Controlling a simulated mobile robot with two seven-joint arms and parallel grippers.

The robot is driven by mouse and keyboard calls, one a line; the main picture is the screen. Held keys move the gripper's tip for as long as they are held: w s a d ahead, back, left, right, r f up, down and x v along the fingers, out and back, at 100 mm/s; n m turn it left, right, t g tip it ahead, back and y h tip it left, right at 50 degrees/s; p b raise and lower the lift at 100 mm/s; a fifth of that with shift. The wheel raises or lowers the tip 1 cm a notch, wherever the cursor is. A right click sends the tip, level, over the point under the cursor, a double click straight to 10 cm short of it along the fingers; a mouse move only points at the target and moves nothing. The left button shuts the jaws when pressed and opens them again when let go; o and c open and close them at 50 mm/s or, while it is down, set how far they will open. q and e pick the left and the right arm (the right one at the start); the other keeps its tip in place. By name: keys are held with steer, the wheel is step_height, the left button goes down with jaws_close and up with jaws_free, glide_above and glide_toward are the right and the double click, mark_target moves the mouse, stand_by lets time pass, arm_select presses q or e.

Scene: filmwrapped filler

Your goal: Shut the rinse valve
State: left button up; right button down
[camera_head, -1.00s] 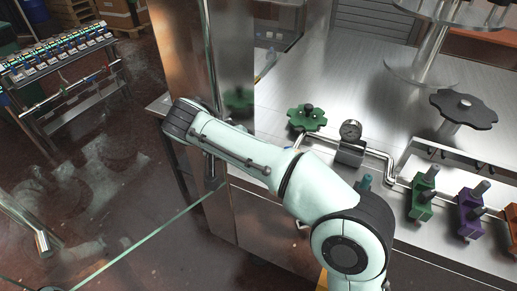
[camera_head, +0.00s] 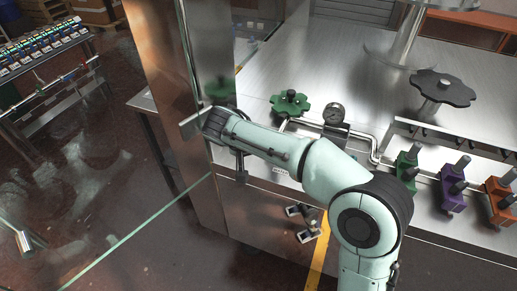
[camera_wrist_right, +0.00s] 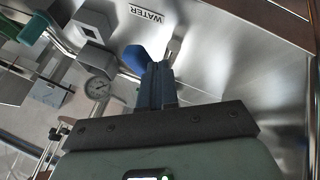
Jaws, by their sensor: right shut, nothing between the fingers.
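A blue handle (camera_wrist_right: 136,58) with a short steel piece (camera_wrist_right: 174,46) beside it shows in the right wrist view, near a label reading WATER (camera_wrist_right: 146,14). It looks like a valve handle. I cannot make it out in the head view. My right gripper (camera_wrist_right: 158,70) is shut and empty, its fingertips close beside the blue handle; I cannot tell whether they touch it. In the head view my right gripper (camera_head: 242,178) points down under the wrist, in front of the steel cabinet. My left gripper is not in view.
A green handwheel (camera_head: 290,103) and a round gauge (camera_head: 333,114) sit on piping above the cabinet. Green (camera_head: 405,165), purple (camera_head: 453,188) and orange (camera_head: 499,199) valve blocks stand at right. A steel column (camera_head: 175,90) rises left of my wrist. Fittings (camera_head: 308,230) stick out below.

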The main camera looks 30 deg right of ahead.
arm_select(q)
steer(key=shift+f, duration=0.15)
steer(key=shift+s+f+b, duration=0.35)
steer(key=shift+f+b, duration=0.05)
steer(key=shift+b, duration=0.05)
arm_select(e)
steer(key=shift+s+d+n+t, duration=0.15)
steer(key=shift+s+n+t, duration=0.15)
steer(key=shift+n, duration=0.1)
